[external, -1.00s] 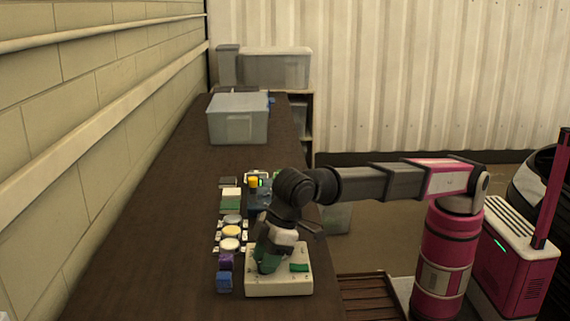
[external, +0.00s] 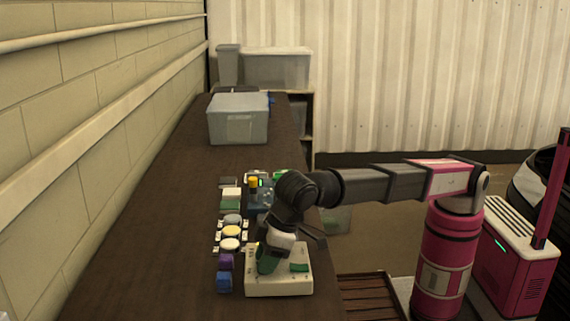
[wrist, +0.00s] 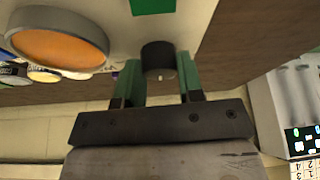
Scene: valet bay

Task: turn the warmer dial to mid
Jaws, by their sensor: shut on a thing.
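The warmer is a cream box (external: 265,289) at the near end of the bench, with a green rectangle on its top. In the wrist view its cream top (wrist: 213,20) carries a large round orange plate (wrist: 62,44) and a short black dial (wrist: 158,56). My gripper (wrist: 159,64) has its green fingers on either side of the dial, shut on it. In the external view my gripper (external: 267,262) points down over the box, and the dial is hidden behind it. I cannot read any setting marks.
Round discs (external: 231,231), a purple block (external: 225,261) and a blue block (external: 224,282) stand left of the warmer. A device with a yellow knob (external: 253,183) is farther back. A grey bin (external: 238,118) stands beyond. The bench's left side is clear.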

